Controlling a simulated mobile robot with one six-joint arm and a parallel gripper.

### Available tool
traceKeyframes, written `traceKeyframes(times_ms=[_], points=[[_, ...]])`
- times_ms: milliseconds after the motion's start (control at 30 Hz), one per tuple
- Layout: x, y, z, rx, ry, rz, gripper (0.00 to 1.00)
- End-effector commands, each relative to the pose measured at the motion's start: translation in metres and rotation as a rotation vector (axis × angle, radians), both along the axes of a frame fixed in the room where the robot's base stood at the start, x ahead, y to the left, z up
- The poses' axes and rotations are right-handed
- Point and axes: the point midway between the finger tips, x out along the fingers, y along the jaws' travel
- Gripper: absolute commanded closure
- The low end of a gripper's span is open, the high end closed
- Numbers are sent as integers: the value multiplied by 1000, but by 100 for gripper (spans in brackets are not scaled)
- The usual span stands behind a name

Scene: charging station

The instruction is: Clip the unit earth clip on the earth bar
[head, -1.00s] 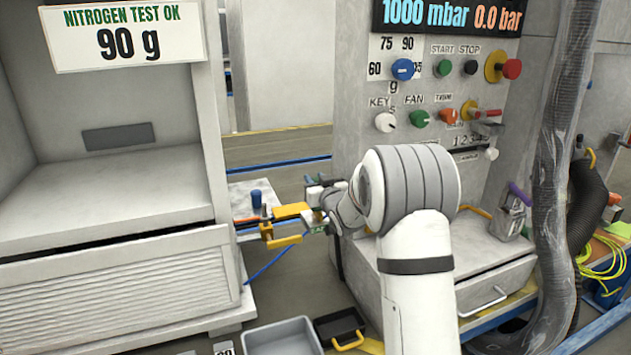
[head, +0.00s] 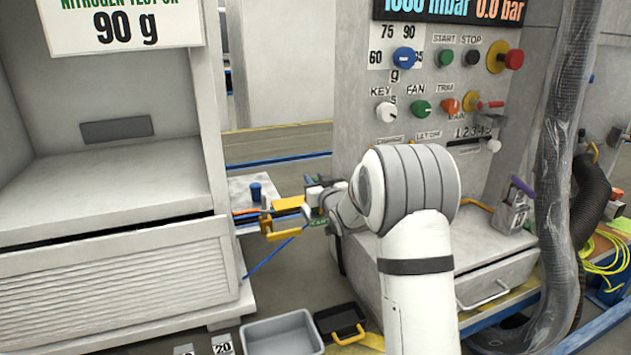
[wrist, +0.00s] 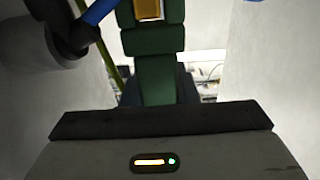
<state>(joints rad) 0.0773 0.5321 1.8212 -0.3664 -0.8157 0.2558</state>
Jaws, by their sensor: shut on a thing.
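My gripper (head: 316,204) is at the end of my outstretched arm in the head view, between the grey cabinet and the control panel. It is shut on the yellow clip (head: 283,226), whose jaws point left, away from me. In the wrist view, a piece of yellow (wrist: 148,8) shows between my dark green fingers (wrist: 154,42). A blue-topped post (head: 256,191) stands close to the clip's left tip; I cannot tell whether they touch. I cannot make out the earth bar for certain. Where the clip's jaws end is too small to tell.
The grey cabinet (head: 110,270) stands on the left. The control panel (head: 350,105) and its drawer (head: 500,275) are on the right. A ribbed hose (head: 556,150) hangs at the far right.

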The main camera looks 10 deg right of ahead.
Motion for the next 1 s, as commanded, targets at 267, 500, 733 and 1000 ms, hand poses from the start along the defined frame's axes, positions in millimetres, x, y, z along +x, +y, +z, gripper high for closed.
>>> traceKeyframes(times_ms=[267,500,733,1000], points=[[0,0,0,0,0,0,52],[0,0,0,0,1,0,48],[-19,-4,1,0,2,-1,48],[-62,-12,1,-1,0,0,48]])
